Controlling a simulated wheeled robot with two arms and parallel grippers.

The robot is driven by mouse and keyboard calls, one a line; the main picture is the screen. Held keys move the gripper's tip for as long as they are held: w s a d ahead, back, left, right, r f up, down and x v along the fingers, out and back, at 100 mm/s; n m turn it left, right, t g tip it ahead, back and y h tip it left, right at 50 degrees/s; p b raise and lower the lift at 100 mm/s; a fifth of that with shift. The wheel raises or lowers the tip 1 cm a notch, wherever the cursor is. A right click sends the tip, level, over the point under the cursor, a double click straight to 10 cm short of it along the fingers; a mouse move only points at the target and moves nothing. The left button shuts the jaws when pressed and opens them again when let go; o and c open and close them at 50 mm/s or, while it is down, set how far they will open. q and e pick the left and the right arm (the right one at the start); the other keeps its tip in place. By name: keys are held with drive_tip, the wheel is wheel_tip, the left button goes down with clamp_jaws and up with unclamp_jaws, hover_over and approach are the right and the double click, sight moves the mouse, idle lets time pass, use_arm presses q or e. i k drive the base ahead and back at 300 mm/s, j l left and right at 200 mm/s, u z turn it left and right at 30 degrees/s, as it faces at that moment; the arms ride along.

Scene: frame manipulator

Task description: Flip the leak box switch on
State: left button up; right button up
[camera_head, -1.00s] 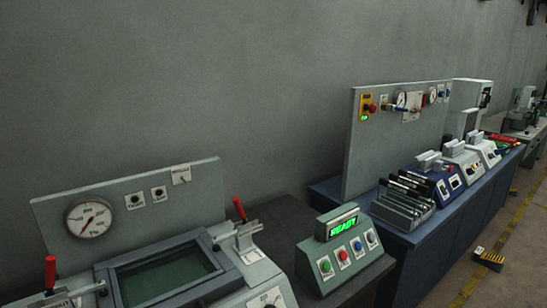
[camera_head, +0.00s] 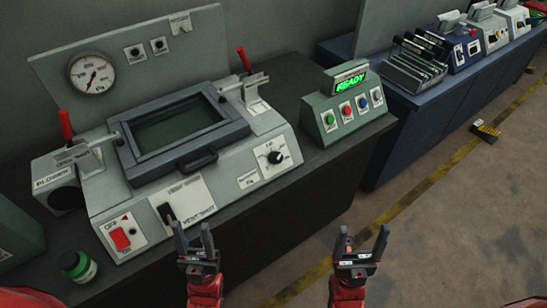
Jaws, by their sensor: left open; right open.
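The grey leak box (camera_head: 233,159) stands on the dark bench at the left, with a framed window on top and a gauge panel behind. A red rocker switch (camera_head: 120,239) sits on a white plate marked OFF at its front left corner. A black lever (camera_head: 166,213) on another plate is to the right of it. My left gripper (camera_head: 193,232) is open and empty, in front of the box and right of the red switch, apart from it. My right gripper (camera_head: 362,240) is open and empty over the floor in front of the bench.
A green box (camera_head: 329,110) with a READY display and several buttons stands right of the leak box. A green-capped jar (camera_head: 76,266) stands at the bench's front left. Red-handled clamps (camera_head: 66,125) flank the window. Floor at the right is mostly clear.

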sight(121, 241)
drive_tip(key=u, duration=1.45)
drive_tip(key=k+l+z, duration=0.2)
drive_tip(key=k+l, duration=0.2)
drive_tip(key=l, duration=0.25)
